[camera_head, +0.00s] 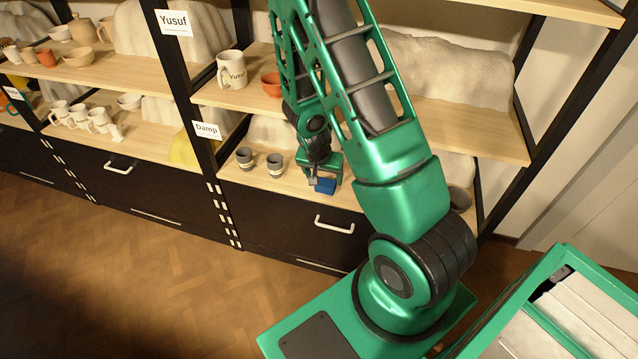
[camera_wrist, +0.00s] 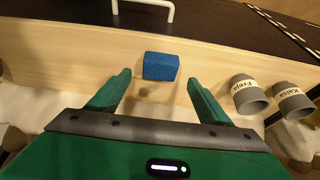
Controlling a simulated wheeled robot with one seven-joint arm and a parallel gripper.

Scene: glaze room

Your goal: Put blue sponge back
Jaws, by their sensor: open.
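The blue sponge (camera_wrist: 160,66) lies on the light wooden lower shelf, close to its front edge. It also shows in the head view (camera_head: 326,186), beside my gripper. My gripper (camera_wrist: 158,82) is open, with its two green fingers apart. In the wrist view the sponge sits just beyond the fingertips, roughly centred between them, and nothing is held. In the head view my gripper (camera_head: 318,180) is low over the lower shelf, and my arm hides part of that shelf.
Two grey cups, labelled Freja (camera_wrist: 248,95) and Kaisa (camera_wrist: 289,101), stand on the same shelf. A "Damp" sign (camera_head: 208,130) is on the black post. Above is a shelf with a Yusuf mug (camera_head: 232,70). A black drawer (camera_head: 290,222) with a white handle is below.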

